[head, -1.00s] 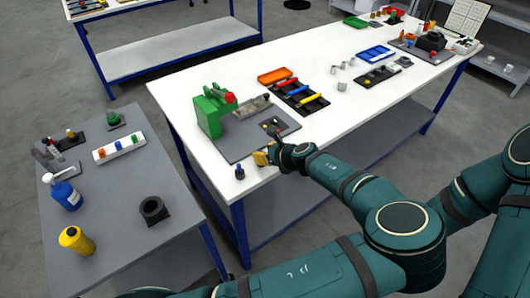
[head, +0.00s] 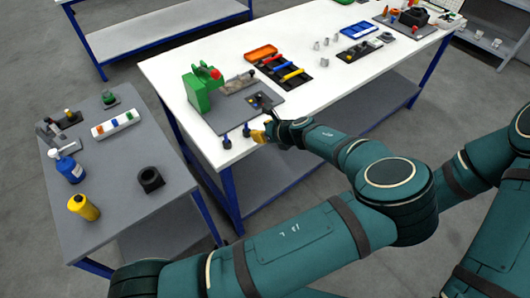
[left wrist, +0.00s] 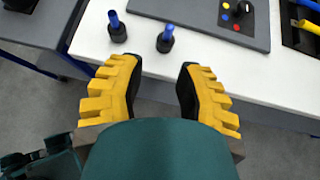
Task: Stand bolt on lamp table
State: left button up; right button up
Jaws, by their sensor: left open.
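Two dark bolts with blue tops stand upright on the white table (head: 375,72) near its front edge. In the head view one bolt (head: 226,141) is at the left, the other (head: 246,130) nearer my gripper. The left wrist view also shows the left bolt (left wrist: 116,27) and right bolt (left wrist: 165,40), just beyond the fingertips. My left gripper (head: 259,136) has yellow fingers, spread apart and empty in the left wrist view (left wrist: 158,72). It is at the table's front edge, apart from both bolts. My right gripper is not visible.
A grey plate (head: 222,120) with a green machine (head: 200,88) lies behind the bolts, with coloured buttons near its front edge. A black tray (head: 282,70) with coloured tools lies further right. A lower grey table (head: 120,205) holds bottles and a black ring block.

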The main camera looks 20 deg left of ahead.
pick_arm(q)
jog(key=s+a+f+n+g+h, duration=0.3)
jog(key=s+f+n+g+h, duration=0.3)
jog(key=s+f+n, duration=0.85)
jog(key=s+d+r+n+t+h, duration=0.2)
jog(key=s+d+r+n+h, duration=0.2)
jog(key=s+d+n+h, duration=0.3)
jog(key=d+n, duration=0.2)
jog(key=n, duration=0.2)
jog(key=shift+s+r+t, duration=0.2)
jog(key=shift+s+t, duration=0.15)
jog(key=shift+t, duration=0.05)
jog(key=shift+d+n, duration=0.1)
jog(key=shift+n, duration=0.15)
notch_tip(320, 180, down, 7)
jog(key=b, duration=0.6)
jog(key=shift+s, duration=0.25)
jog(key=shift+d, duration=0.1)
